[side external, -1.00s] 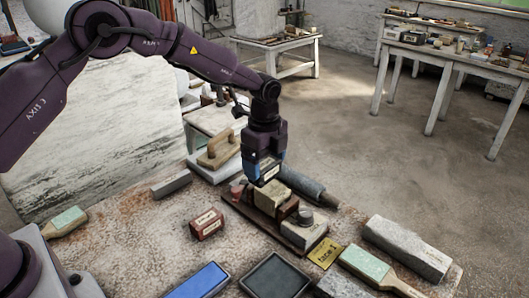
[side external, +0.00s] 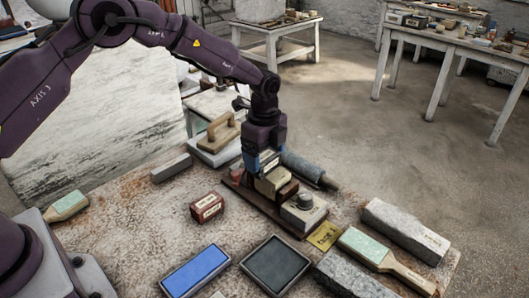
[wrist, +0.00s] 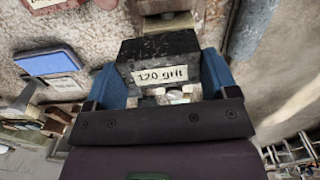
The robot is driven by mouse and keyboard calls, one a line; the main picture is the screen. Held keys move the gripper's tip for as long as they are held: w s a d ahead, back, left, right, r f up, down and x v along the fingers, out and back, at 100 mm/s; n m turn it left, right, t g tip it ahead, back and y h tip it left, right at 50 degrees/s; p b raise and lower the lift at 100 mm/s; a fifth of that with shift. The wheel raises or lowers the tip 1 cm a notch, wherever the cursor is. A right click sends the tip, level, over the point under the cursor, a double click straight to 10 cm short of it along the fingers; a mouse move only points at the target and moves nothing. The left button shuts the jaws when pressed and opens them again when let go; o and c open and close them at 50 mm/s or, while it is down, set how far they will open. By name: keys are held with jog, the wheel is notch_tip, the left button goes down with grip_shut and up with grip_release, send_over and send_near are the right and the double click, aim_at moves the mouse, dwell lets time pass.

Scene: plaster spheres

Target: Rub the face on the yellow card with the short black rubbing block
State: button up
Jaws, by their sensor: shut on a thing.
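My gripper (side external: 268,165) is down at the far end of a brown wooden rack (side external: 232,187) in the side view. In the wrist view its blue fingers are shut on a black speckled block (wrist: 160,55) labelled "120 grit". In the side view this block is mostly hidden by the fingers and a beige-topped block (side external: 272,182) in the rack. I cannot tell whether the held block touches the rack. The yellow card (side external: 324,236) lies near the rack's near end; its dark writing is too small to read surely.
The rack also holds a grey-white block with a knob (side external: 304,211). A red block (side external: 207,207), blue pad (side external: 196,272), dark pad (side external: 275,265), green-faced paddle (side external: 365,248) and grey stone bar (side external: 405,230) lie around. Bare tabletop shows on the left.

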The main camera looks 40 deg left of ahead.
jog(key=shift+f, duration=0.35)
jog(key=shift+w, duration=0.1)
jog(key=shift+w, duration=1)
jog(key=shift+s, duration=2.2)
jog(key=shift+w+a, duration=0.1)
jog(key=shift+w, duration=2.15)
jog(key=shift+s, duration=0.15)
jog(key=shift+s, duration=1.55)
jog(key=shift+s+f, duration=0.15)
jog(key=shift+s, duration=0.45)
